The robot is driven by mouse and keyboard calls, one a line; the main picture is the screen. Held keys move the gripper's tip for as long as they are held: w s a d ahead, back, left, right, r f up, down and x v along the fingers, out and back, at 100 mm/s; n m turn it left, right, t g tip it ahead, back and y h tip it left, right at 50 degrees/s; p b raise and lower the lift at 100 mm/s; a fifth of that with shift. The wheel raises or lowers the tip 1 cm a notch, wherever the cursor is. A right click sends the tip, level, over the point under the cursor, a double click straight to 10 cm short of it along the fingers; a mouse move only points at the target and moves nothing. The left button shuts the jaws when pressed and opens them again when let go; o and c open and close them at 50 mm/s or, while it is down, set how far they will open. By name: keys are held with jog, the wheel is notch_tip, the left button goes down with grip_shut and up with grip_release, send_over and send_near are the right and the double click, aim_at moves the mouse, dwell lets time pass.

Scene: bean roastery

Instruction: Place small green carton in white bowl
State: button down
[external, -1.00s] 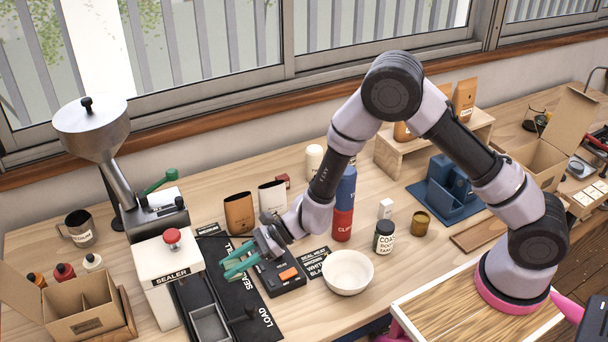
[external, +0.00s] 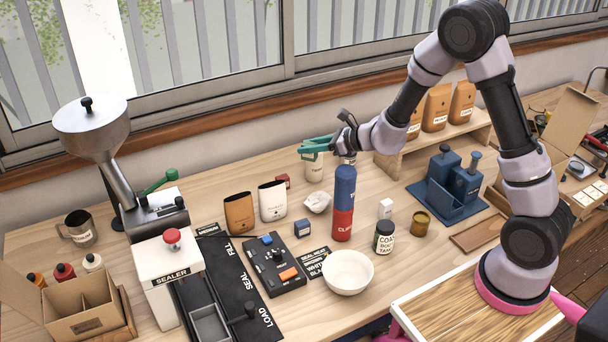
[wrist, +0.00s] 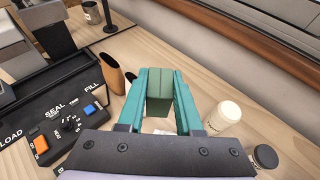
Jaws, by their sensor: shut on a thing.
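The small green carton (wrist: 159,92) is between the teal fingers of my gripper (wrist: 160,100) in the wrist view, and the gripper is shut on it. In the external view my gripper (external: 318,146) is raised near the back of the bench, in front of a cream cup. The carton is too small there to make out clearly. The white bowl (external: 348,272) stands upright at the front of the bench and looks empty. It is below and to the right of my gripper in the picture, well apart from it, and is not in the wrist view.
A blue and red bottle (external: 343,205) stands between my gripper and the bowl. A dark jar (external: 384,237) is right of the bowl, a button box (external: 275,266) left of it. Brown and white pouches (external: 239,213) stand further left. The cream cup (wrist: 224,116) is near my fingers.

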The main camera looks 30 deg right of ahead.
jog(key=s+d+r+m+t+h, duration=0.1)
jog(key=d+m+h, duration=0.2)
jog(key=d, duration=0.9)
jog(key=d+r+m+t+h, duration=0.1)
jog(key=d+m+t+h, duration=0.1)
jog(key=d, duration=0.9)
jog(key=n+g+h, duration=0.7)
jog(key=n+g, duration=0.3)
jog(key=n, duration=1.4)
send_over(345, 287)
notch_tip(345, 287, down, 12)
jog(key=shift+f, duration=5)
